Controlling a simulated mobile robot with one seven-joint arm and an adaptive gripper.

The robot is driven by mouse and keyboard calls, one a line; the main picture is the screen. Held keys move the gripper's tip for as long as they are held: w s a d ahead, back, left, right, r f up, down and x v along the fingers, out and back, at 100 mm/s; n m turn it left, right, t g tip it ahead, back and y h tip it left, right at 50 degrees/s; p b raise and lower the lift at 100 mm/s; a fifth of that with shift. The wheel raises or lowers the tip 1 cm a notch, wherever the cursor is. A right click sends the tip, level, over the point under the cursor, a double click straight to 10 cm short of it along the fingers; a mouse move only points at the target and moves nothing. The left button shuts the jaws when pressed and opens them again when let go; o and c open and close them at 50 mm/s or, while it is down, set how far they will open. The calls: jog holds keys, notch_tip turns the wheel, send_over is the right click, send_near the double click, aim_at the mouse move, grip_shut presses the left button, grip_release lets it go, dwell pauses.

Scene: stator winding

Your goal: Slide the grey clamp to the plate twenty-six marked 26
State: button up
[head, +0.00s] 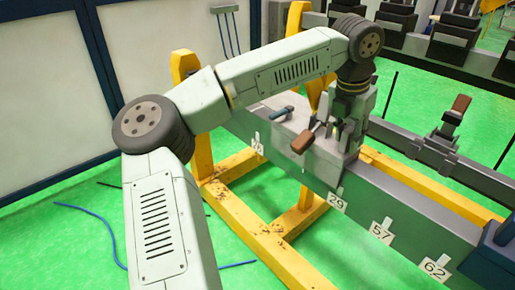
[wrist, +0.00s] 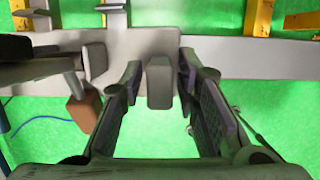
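The grey clamp (head: 323,165) sits on the long rail, with a brown-ended handle (head: 303,142) sticking out on its near side. In the wrist view the clamp's flat grey body (wrist: 130,48) spans the rail and the brown handle end (wrist: 84,111) is at left. My gripper (wrist: 160,70) is open, its two fingers on either side of a grey upright block (wrist: 159,83), with a gap on each side. In the head view my gripper (head: 338,128) is over the clamp, fingertips hard to see. A plate (head: 258,143) left of the clamp has an unreadable number.
The rail (head: 405,215) carries plates marked 29 (head: 337,203), 57 (head: 382,231) and 62 (head: 436,269) to the right. Yellow stands (head: 240,215) hold it above the green floor. A second rail with another brown-handled clamp (head: 456,110) lies behind at right.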

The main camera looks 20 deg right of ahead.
aim_at(287, 116)
jog(key=shift+c, duration=0.3)
jog(key=w+a+p, duration=0.2)
jog(key=w, duration=0.2)
jog(key=w+a+p, duration=0.1)
jog(key=w+p, duration=0.1)
jog(key=w, duration=0.3)
jog(key=w+a+p, duration=0.2)
jog(key=w, duration=0.2)
jog(key=shift+w+a+r, duration=0.15)
jog(key=shift+w+a, duration=0.2)
jog(key=shift+w, duration=0.05)
jog(key=shift+w+a+p, duration=0.3)
jog(key=shift+w+a, duration=0.1)
jog(key=shift+w, duration=0.45)
jog(key=shift+w+a+p, duration=0.15)
jog(key=shift+w+p, duration=0.35)
jog(key=shift+p, duration=0.05)
jog(key=shift+w+a+p, duration=0.25)
jog(key=shift+w, duration=0.35)
jog(key=shift+w+a+p, duration=0.25)
jog(key=shift+w, duration=0.35)
jog(key=shift+w+a, duration=0.2)
jog(key=shift+w, duration=0.25)
jog(key=shift+s+d, duration=0.1)
jog(key=shift+s, duration=0.1)
jog(key=shift+o, duration=0.6)
